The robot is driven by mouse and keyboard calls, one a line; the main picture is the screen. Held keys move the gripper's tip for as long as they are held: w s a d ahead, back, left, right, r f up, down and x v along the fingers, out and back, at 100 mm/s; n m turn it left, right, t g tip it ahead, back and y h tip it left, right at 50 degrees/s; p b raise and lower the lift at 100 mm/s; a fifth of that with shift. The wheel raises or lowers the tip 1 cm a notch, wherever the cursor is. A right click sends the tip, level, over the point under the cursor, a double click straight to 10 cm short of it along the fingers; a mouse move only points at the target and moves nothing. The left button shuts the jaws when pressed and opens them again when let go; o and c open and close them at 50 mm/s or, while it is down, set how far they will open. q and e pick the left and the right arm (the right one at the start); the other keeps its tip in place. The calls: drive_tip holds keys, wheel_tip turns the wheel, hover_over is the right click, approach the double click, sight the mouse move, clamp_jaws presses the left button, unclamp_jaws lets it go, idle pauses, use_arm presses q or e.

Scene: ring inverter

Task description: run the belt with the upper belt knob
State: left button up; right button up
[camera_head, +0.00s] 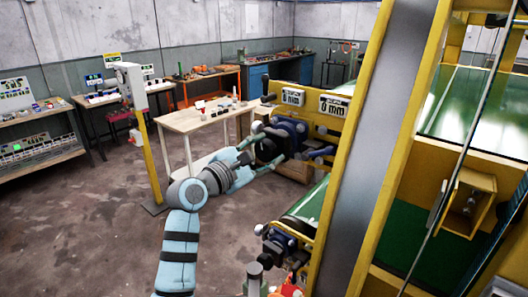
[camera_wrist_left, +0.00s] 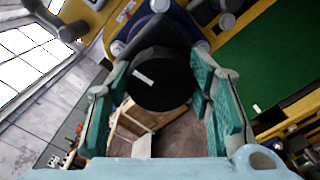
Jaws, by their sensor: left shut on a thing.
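The upper belt knob (camera_wrist_left: 160,82) is a thick black disc with a white mark on its face. It sits on a dark blue housing on the yellow machine frame, and in the head view the knob (camera_head: 267,150) is partly covered by my fingers. My left gripper (camera_head: 262,148) reaches it from the left. In the left wrist view the teal fingers of my left gripper (camera_wrist_left: 162,92) lie on both sides of the knob, shut on it. The green belt (camera_head: 308,208) shows partly behind the yellow frame. My right gripper does not show.
A yellow post with a grey face (camera_head: 373,130) rises close to the right of the knob. A light wooden table (camera_head: 190,121) stands behind my left arm. A yellow pole with a grey box (camera_head: 131,86) stands to the left. The floor at left is clear.

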use_arm(q)
drive_tip(key=o, duration=1.2)
drive_tip(key=v, duration=1.2)
drive_tip(key=shift+f, duration=0.1)
